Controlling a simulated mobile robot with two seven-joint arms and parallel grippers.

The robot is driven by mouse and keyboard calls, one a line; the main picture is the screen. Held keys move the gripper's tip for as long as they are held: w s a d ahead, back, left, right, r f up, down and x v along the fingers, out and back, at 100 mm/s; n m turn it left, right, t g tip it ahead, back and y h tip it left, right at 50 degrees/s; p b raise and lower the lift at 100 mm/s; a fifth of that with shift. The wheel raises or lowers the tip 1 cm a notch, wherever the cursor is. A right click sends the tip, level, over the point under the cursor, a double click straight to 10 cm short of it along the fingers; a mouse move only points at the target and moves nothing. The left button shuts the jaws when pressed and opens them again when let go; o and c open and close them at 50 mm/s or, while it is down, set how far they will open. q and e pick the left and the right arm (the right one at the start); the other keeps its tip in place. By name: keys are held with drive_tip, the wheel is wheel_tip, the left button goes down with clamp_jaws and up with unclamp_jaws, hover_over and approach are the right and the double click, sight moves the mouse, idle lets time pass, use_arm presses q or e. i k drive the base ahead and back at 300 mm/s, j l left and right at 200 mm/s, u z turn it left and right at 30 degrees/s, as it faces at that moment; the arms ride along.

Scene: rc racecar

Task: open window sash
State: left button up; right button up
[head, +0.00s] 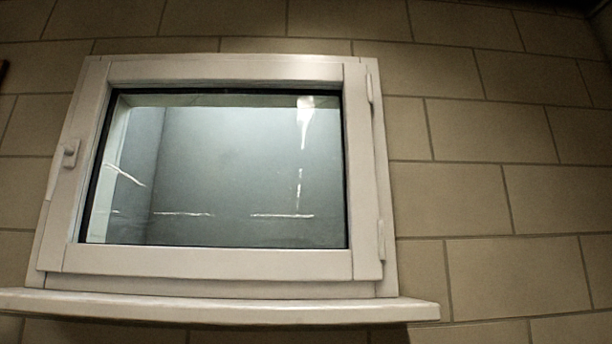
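The window sash (225,262) is a white frame around a dark-edged glass pane (225,170). It sits flush in the outer white window frame (386,200) and looks closed. A white handle (66,162) is on the sash's left side, its lever pointing downward. Two hinges show on the right side, an upper one (369,85) and a lower one (381,240). Neither of my grippers is in the head view.
A white sill (220,308) juts out below the window. The wall (480,190) around it is large beige tile or block. A small dark object, too cut off to identify, touches the left picture edge. The space before the window looks clear.

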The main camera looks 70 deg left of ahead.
sight(66, 247)
drive_tip(key=k+u, duration=0.1)
drive_tip(key=u, duration=2.45)
drive_tip(key=l+u, duration=0.65)
drive_tip(key=u, duration=0.8)
drive_tip(key=j+u, duration=0.2)
drive_tip(key=u, duration=0.2)
drive_tip(key=j+u, duration=0.2)
drive_tip(key=u, duration=0.15)
